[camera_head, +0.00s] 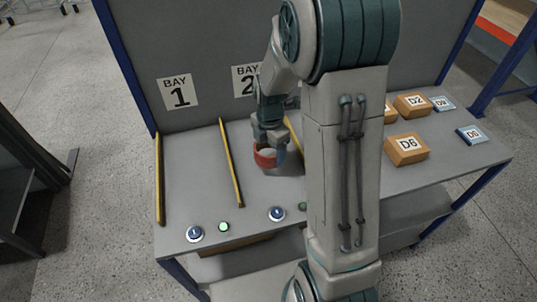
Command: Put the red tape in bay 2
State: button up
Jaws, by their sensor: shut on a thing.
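The red tape (264,161) is a small red ring with a pale inside. My gripper (268,147) points down and is shut on it. The tape is over bay 2, the lane to the right of the yellow divider (231,168) under the "BAY 2" sign (244,80). I cannot tell whether the tape touches the bench (200,180) or hangs just above it. My arm hides the right part of bay 2 and what lies beyond it.
Bay 1, under its sign (178,92), is empty. Round buttons (195,234) and green lights (224,227) line the front edge. At right stand boxes, including D6 (407,148) and D2 (412,105), and blue-edged cards (471,134). The back panel (170,40) rises behind.

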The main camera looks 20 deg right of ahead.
jog(key=shift+w+a+f, duration=0.2)
jog(key=shift+f, duration=0.2)
jog(key=shift+f+p, duration=0.4)
jog(key=shift+f, duration=1.35)
jog(key=shift+f, duration=0.2)
jog(key=o, duration=1)
